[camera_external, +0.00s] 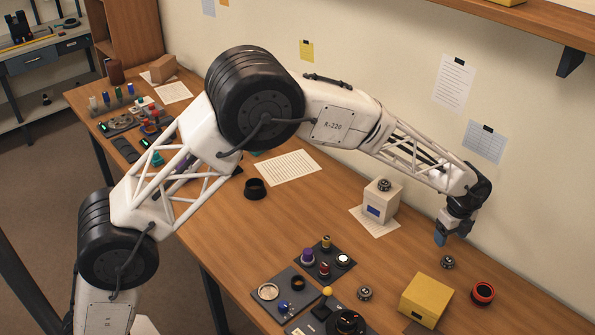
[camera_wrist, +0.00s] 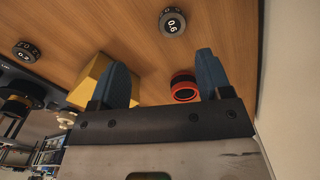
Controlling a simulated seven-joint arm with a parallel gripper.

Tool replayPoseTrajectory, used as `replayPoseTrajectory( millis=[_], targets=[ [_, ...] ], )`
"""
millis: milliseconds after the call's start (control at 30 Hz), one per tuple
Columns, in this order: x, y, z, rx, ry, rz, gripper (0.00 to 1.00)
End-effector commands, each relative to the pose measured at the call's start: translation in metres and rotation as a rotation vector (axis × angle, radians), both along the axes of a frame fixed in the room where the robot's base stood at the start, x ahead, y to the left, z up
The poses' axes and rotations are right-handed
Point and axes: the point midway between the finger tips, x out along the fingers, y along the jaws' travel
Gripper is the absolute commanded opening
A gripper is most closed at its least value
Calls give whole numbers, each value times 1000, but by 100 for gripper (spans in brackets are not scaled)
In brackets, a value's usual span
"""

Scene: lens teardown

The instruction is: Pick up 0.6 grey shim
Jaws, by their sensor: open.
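A yellow box (camera_external: 426,299) and a red-and-black ring (camera_external: 482,294) stand near the shim. Another grey shim (camera_external: 364,293) lies left of the box, and a similar one (camera_external: 384,185) tops a white block (camera_external: 377,204). Dark trays with parts (camera_external: 285,280) lie farther left. The wall is behind.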

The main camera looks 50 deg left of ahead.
Motion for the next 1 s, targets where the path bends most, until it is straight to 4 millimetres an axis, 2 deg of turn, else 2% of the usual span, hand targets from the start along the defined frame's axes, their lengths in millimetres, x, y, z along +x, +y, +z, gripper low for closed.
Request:
replayPoseTrajectory(
  millis=[100,233,633,1000],
  targets=[
    [8,-11,-15,2,5,-43,72],
    [12,-16,-21,2,5,-66,72],
    [12,-17,-24,3,7,-69,72],
    [12,-17,-47,3,6,-68,72]
  ],
)
